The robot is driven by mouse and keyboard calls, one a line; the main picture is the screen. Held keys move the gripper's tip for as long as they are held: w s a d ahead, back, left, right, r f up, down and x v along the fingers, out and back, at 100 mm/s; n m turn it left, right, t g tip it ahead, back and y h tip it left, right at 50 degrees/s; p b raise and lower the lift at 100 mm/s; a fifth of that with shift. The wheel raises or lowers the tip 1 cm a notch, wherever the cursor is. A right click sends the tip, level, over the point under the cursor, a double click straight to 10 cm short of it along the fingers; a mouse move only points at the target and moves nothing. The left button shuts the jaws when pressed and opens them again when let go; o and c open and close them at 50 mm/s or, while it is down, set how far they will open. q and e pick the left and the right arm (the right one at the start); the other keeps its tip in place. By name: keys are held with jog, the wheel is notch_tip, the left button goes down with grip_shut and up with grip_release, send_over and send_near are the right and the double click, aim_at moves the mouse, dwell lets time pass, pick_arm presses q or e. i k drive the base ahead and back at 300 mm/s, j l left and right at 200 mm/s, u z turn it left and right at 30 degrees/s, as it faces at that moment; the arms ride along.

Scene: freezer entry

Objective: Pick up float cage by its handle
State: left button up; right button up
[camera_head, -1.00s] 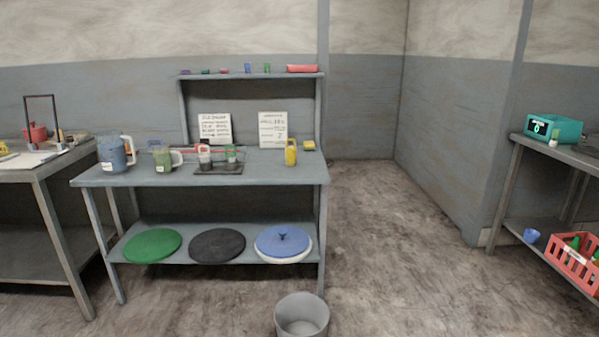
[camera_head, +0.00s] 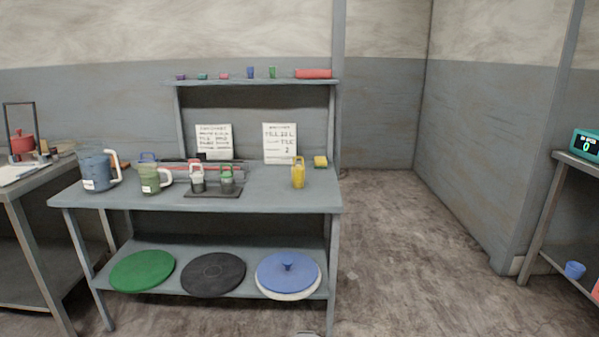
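No thing is clearly recognisable as the float cage at this size. A small upright yellow object with a loop-like top (camera_head: 298,176) stands near the right end of the grey table (camera_head: 268,195); I cannot tell whether it is a cage. On the left table, a tall dark frame (camera_head: 35,125) stands around or behind a red pot (camera_head: 21,143); which of these it is I cannot tell. Neither of my grippers is in view.
A blue jug (camera_head: 97,172), a green jug (camera_head: 150,180) and a dark tray (camera_head: 213,193) with two small vessels share the grey table. Green, black and blue discs lie on its lower shelf (camera_head: 190,246). The floor (camera_head: 400,240) to the right is clear.

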aim_at(298, 171)
jog(key=i+l, duration=0.35)
jog(key=i+l+u, duration=0.15)
jog(key=i+l, duration=0.5)
jog(key=l, duration=0.15)
jog(key=i+l+u, duration=0.15)
jog(key=i+l, duration=0.45)
jog(key=l, duration=0.25)
jog(key=i+l+u, duration=0.1)
jog(key=i+l, duration=0.2)
jog(key=l, duration=0.15)
